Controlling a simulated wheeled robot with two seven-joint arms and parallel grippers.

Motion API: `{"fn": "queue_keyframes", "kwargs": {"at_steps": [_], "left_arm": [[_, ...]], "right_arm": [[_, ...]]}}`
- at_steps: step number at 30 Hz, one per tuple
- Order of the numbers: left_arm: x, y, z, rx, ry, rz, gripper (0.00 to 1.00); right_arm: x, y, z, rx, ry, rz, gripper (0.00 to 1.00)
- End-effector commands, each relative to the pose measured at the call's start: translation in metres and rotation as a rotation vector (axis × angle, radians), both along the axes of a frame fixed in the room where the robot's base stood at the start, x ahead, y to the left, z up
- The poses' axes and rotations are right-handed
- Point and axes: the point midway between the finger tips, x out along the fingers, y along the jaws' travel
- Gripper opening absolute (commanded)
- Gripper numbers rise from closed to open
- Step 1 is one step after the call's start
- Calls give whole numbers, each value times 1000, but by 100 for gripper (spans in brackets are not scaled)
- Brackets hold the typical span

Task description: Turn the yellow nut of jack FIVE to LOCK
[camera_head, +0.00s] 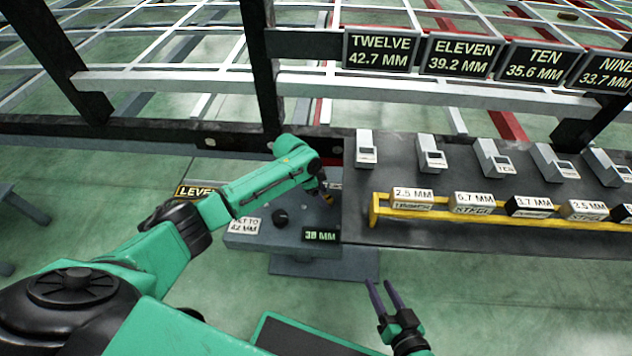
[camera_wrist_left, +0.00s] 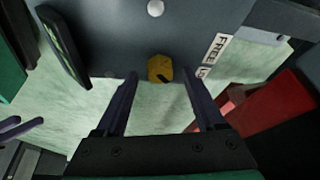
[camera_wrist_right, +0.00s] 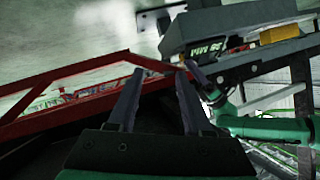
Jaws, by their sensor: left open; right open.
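The yellow nut (camera_wrist_left: 160,68) sits on a grey face in the left wrist view, with a dark slot or pointer on its lower side. A FREE label (camera_wrist_left: 216,47) is to its right; a second label (camera_wrist_left: 204,72) below it is mostly cut off, likely LOCK. My left gripper (camera_wrist_left: 160,77) is open, its fingers on either side of the nut, with gaps showing. In the head view my left gripper (camera_head: 326,192) is at the right end of the grey jack unit (camera_head: 270,232). My right gripper (camera_head: 384,292) is open and empty, in front of the unit. No jack number is readable.
A dark table (camera_head: 450,225) with gauges and a yellow rack (camera_head: 376,208) is on the right. A red beam (camera_wrist_left: 265,105) shows nearby.

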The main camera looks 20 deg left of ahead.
Motion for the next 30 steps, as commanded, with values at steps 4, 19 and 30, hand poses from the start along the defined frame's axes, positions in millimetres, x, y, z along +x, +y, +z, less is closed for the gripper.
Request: {"fn": "queue_keyframes", "kwargs": {"at_steps": [4,19,30], "left_arm": [[-6,13,42,0,-2,0,71],[-24,43,122,0,0,-1,71],[-24,44,122,0,0,-1,71]], "right_arm": [[2,-1,37,-21,14,19,50],[-1,-53,63,-284,346,77,50],[-2,-55,61,-293,360,79,50]]}}
